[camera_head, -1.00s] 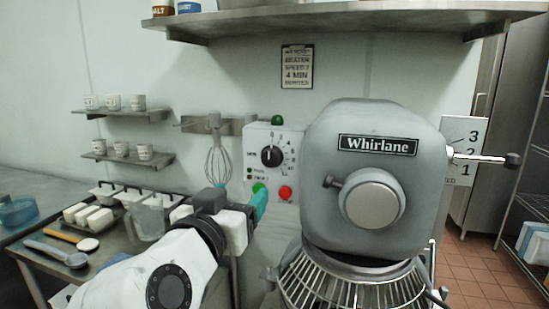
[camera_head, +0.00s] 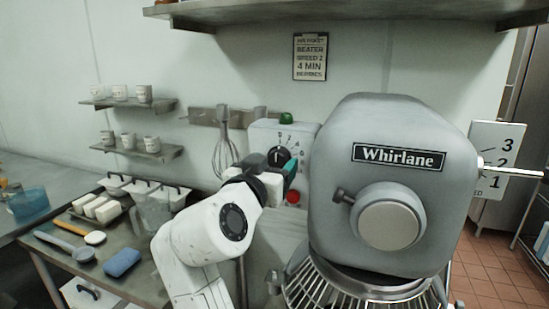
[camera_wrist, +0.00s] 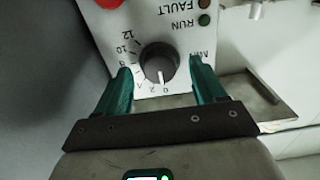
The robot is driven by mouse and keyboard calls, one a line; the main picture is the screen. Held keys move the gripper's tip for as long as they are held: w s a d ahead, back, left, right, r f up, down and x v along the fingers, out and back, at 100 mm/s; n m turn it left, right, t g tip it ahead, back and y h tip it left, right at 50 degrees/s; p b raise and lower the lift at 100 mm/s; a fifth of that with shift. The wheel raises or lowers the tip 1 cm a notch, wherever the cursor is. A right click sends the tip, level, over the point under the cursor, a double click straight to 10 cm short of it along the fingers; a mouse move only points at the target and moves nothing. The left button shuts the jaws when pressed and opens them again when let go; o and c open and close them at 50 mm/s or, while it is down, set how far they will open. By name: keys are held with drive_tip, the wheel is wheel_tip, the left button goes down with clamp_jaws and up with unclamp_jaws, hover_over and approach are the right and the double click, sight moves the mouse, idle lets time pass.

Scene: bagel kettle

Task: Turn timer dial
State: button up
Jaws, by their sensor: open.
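The timer dial (camera_wrist: 159,64) is a black knob with a pale pointer line on a white control box (camera_head: 262,135). In the head view the dial (camera_head: 279,156) is partly covered by my gripper. My gripper (camera_wrist: 160,82) is open in the wrist view, one teal finger to each side of the dial, with gaps between fingers and knob. The box appears upside down there, with numbers around the dial and its pointer near 0. In the head view my gripper (camera_head: 289,176) is in front of the box's lower part.
A grey Whirlane mixer (camera_head: 392,190) stands close to the right of the box. A red button (camera_head: 293,197) and a green lamp (camera_head: 286,118) are on the box. A whisk (camera_head: 224,150) hangs at left. A card on the wall (camera_head: 310,57) reads "4 MIN".

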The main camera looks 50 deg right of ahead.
drive_tip(key=shift+w+d, duration=0.25)
drive_tip(key=shift+d, duration=0.45)
drive_tip(key=shift+c, duration=0.3)
drive_tip(key=c, duration=0.8)
